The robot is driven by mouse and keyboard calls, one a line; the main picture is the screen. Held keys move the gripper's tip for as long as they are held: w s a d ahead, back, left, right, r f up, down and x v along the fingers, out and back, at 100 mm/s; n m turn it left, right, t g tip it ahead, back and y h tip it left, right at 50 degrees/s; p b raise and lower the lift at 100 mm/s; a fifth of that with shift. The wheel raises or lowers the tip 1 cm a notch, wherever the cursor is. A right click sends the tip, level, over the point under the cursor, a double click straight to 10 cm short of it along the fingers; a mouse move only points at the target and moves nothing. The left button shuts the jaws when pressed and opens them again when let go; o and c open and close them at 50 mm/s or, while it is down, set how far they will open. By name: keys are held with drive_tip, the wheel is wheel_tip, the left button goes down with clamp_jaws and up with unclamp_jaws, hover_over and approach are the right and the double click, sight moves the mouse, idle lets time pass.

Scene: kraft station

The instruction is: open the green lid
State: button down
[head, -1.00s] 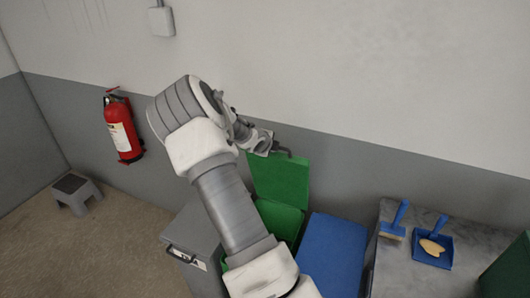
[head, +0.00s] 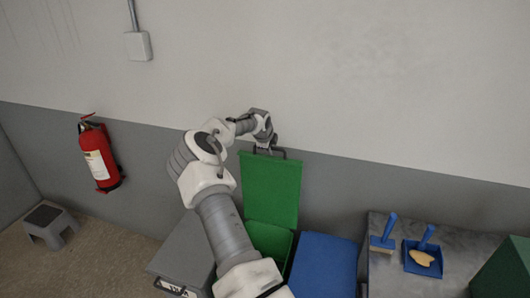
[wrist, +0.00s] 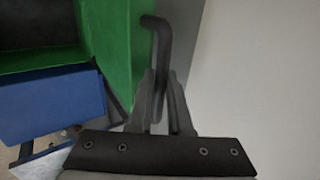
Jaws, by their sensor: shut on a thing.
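The green lid (head: 271,188) stands raised, close to upright, at the back of its green bin (head: 268,240), whose inside shows. A dark bent handle (head: 281,152) sits at the lid's top edge. My gripper (head: 266,146) is at that edge, shut on the handle. In the wrist view the handle (wrist: 160,27) runs down between my two fingers (wrist: 163,92), and the lid (wrist: 115,40) is just left of them. My arm hides part of the bin's front left.
A grey bin (head: 184,255) stands left of the green one, a blue-lidded bin (head: 323,264) right. Farther right, a grey bench (head: 385,285) holds a blue brush (head: 387,232) and dustpan (head: 423,259). The wall is close behind the lid.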

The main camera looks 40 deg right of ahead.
drive_tip(key=shift+w+d+f+g+y, duration=0.1)
drive_tip(key=shift+w+d+g+y, duration=0.1)
drive_tip(key=shift+w+d, duration=0.35)
drive_tip(key=shift+w+d+g+y, duration=0.1)
drive_tip(key=shift+w+d+y, duration=0.2)
drive_tip(key=shift+d, duration=0.4)
drive_tip(key=shift+w, duration=0.1)
drive_tip(key=c, duration=0.9)
unclamp_jaws()
drive_tip(key=shift+o, duration=0.3)
drive_tip(key=shift+a, duration=0.1)
drive_tip(key=b+v, duration=0.2)
drive_tip(key=v, duration=1.5)
drive_tip(key=shift+a+r+b, duration=0.15)
drive_tip(key=shift+r+b, duration=0.1)
drive_tip(key=shift+b, duration=0.05)
